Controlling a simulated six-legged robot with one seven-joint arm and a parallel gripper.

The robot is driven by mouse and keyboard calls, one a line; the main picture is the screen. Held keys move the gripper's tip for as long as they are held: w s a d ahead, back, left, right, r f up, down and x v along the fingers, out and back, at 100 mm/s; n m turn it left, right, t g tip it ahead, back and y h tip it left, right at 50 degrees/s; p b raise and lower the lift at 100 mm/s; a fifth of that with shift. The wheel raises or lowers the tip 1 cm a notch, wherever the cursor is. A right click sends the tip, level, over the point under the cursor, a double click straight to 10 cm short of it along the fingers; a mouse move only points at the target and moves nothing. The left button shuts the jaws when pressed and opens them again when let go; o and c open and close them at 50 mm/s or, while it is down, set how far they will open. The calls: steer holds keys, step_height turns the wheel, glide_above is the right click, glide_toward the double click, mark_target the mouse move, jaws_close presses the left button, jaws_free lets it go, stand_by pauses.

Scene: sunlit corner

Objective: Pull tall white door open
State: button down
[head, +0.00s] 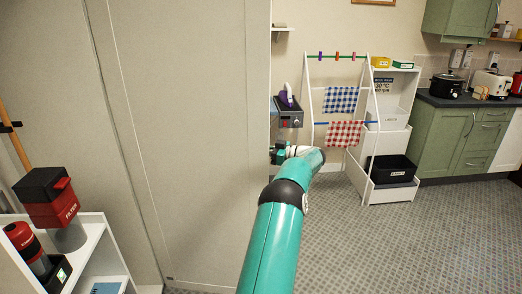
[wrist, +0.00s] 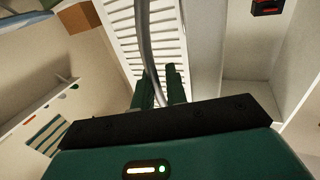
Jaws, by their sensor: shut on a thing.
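The tall white door shows in the wrist view as a white slatted panel (wrist: 170,40). A grey, slightly curved bar handle (wrist: 146,40) runs in front of the slats. My gripper (wrist: 160,88) is shut on this bar, with a dark green finger on each side of it. In the head view my gripper (head: 279,153) is small and partly hidden, just past the right edge of a large pale panel (head: 190,110). The handle cannot be made out there. I cannot tell from the head view whether that panel is part of the door.
A grey box with a purple-topped item (head: 289,110) is just above my gripper. A drying rack (head: 309,95) with checked cloths and white bins (head: 388,143) stand behind right. A low white shelf (head: 95,240) is at lower left. The carpet (head: 410,245) at right is clear.

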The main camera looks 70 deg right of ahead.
steer(key=c, duration=1.8)
jaws_free()
steer(key=s, duration=1.3)
steer(key=shift+s+a, duration=0.25)
steer(key=shift+s, duration=0.15)
steer(key=shift+a, duration=0.1)
